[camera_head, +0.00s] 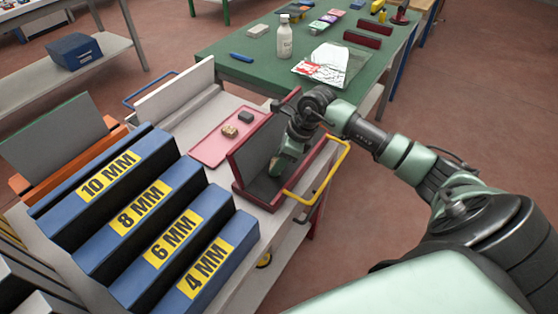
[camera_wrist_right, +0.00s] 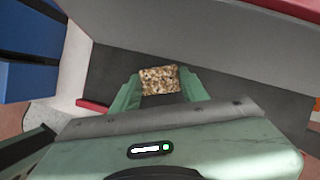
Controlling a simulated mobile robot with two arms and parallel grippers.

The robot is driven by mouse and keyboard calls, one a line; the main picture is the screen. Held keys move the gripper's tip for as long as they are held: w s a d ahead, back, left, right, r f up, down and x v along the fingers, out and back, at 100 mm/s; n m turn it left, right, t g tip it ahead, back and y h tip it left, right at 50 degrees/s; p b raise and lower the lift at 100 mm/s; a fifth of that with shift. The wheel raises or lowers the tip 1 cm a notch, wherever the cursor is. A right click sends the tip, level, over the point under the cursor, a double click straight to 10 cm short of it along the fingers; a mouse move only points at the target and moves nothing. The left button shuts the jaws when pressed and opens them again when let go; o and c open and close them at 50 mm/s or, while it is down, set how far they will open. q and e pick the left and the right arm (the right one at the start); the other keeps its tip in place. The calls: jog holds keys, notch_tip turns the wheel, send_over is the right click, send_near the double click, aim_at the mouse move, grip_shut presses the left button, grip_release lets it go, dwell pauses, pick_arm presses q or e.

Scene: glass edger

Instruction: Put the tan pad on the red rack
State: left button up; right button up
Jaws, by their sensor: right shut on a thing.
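The red rack (camera_head: 238,173) stands on the near cart, with a dark red frame and a grey inner face. My right gripper (camera_head: 283,165) points down into the rack's open space. In the right wrist view my right gripper (camera_wrist_right: 158,84) is shut on a speckled tan pad (camera_wrist_right: 158,79), held between the two green fingertips. The grey surface of the rack (camera_wrist_right: 235,98) lies behind and below the pad; I cannot tell if they touch. In the head view the pad is hidden by the fingers. My left gripper is not in view.
A pink tray (camera_head: 207,152) beside the rack holds a brown pad (camera_head: 230,131) and a dark pad (camera_head: 245,117). Blue slotted racks with millimetre labels (camera_head: 170,240) stand at left. A yellow handle (camera_head: 330,180) is close to my right arm. A green table (camera_head: 260,75) is behind.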

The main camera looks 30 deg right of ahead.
jog(key=o, duration=1)
jog(key=shift+d+f, duration=0.1)
jog(key=shift+r+p, duration=0.25)
jog(key=shift+p, duration=0.05)
jog(key=p+v, duration=0.6)
jog(key=v, duration=0.6)
jog(key=shift+p, duration=0.3)
